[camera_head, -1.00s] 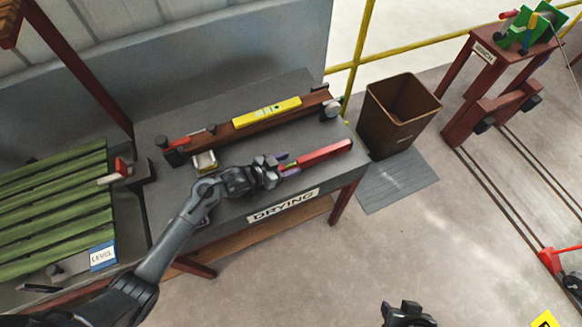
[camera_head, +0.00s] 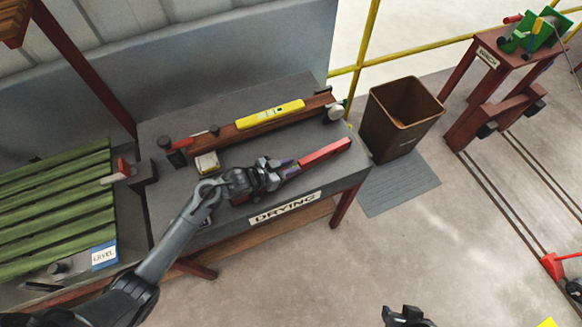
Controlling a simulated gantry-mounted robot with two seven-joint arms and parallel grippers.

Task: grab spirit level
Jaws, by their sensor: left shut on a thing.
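A long red bar (camera_head: 324,153), shaped like a spirit level, lies along the front of the grey drying table. My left gripper (camera_head: 287,168) is shut on its left end, and its purple-tipped fingers hide that end. The bar appears to be still at the table top; I cannot tell if it is lifted. A yellow spirit level (camera_head: 270,114) with a vial in its middle lies on a brown beam (camera_head: 232,137) behind it. My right gripper (camera_head: 407,317) shows only in part at the bottom edge, away from the table, its jaws unclear.
A small yellow and white block (camera_head: 207,162) sits left of my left gripper, in front of the beam. Green slats (camera_head: 60,205) with a LEVEL label lie at the left. A brown bin (camera_head: 402,116) stands right of the table, and a winch stand (camera_head: 497,75) beyond it.

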